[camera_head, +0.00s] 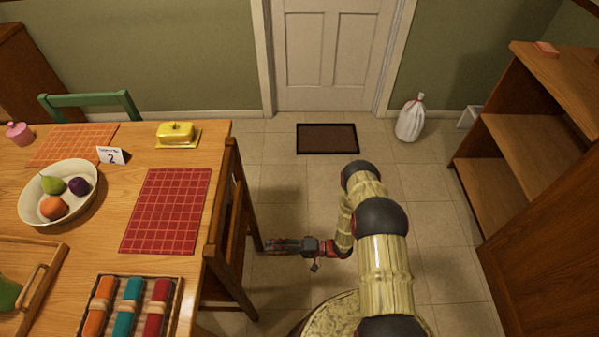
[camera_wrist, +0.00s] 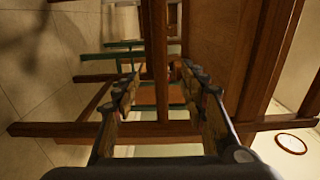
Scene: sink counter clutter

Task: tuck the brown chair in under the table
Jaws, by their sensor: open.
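The brown chair (camera_head: 236,215) stands at the right end of the wooden table (camera_head: 140,225), its tall back upright and close beside the table edge. The table hides part of its seat. My gripper (camera_head: 270,246) is low at the right of the chair, pointing left at it, with the fingertips close to its frame. In the wrist view my gripper (camera_wrist: 163,92) is open, and a brown bar of the chair (camera_wrist: 158,50) shows between the fingers. I cannot tell whether they touch it.
A green chair (camera_head: 90,100) stands at the table's far side. A fruit bowl (camera_head: 30,208), a yellow butter dish (camera_head: 177,135) and a napkin tray (camera_head: 170,310) are on the table. The tiled floor (camera_head: 285,185) is clear toward the doormat (camera_head: 327,139). Shelves (camera_head: 520,150) stand at right.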

